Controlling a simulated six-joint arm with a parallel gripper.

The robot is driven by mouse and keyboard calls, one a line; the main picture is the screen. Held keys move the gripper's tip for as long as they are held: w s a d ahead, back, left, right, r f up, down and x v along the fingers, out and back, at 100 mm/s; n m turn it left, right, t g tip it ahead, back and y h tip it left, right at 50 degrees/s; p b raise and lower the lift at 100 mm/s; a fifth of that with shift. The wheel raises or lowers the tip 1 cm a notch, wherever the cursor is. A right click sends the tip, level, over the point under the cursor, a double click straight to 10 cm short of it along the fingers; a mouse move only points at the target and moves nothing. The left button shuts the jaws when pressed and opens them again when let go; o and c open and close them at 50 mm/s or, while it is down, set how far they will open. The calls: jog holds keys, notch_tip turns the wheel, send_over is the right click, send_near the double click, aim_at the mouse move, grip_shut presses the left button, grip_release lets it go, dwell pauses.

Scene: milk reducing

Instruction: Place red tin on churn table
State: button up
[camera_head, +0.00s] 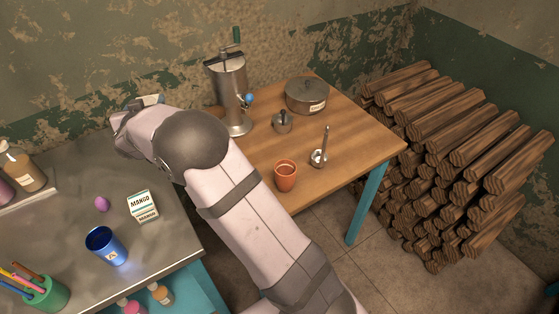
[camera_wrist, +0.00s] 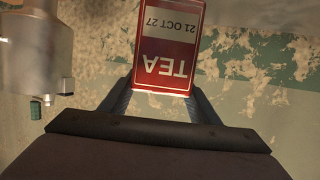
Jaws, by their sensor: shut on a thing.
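In the head view my arm's end hangs over the left grey counter's back edge, and I cannot make out the red tin there. The churn table (camera_head: 262,155) is the wooden table with teal legs right of my arm. A metal churn (camera_head: 230,95) with a green handle stands at its back left; it also shows in the wrist view (camera_wrist: 30,45).
A lidded pot (camera_head: 307,96), a small metal pot (camera_head: 283,122), a ladle (camera_head: 320,157) and a terracotta cup (camera_head: 286,176) stand on the wooden table. Its right side is clear. The grey counter (camera_head: 165,240) holds a mango carton (camera_head: 143,206) and a blue cup (camera_head: 106,246). Firewood (camera_head: 450,150) is stacked right.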

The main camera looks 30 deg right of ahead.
jog(key=s+d+m+g+h+b, duration=0.1)
jog(key=s+d+m+g+h, duration=0.25)
jog(key=d, duration=0.35)
jog(key=s+d+m+g+h, duration=0.2)
jog(key=s+d+m+h, duration=0.15)
jog(key=d, duration=0.35)
jog(key=s+d+m+g+h, duration=0.2)
jog(key=s+d+m+g, duration=0.15)
jog(key=s, duration=0.45)
jog(key=s+d+m+g+h, duration=0.1)
jog(key=s+d+m+g, duration=0.3)
jog(key=s, duration=0.3)
notch_tip(320, 180, down, 10)
jog(key=a+g, duration=0.1)
jog(key=shift+p, duration=0.4)
jog(key=shift+a+f, duration=0.1)
jog(key=shift+f, duration=0.1)
jog(key=o, duration=1.6)
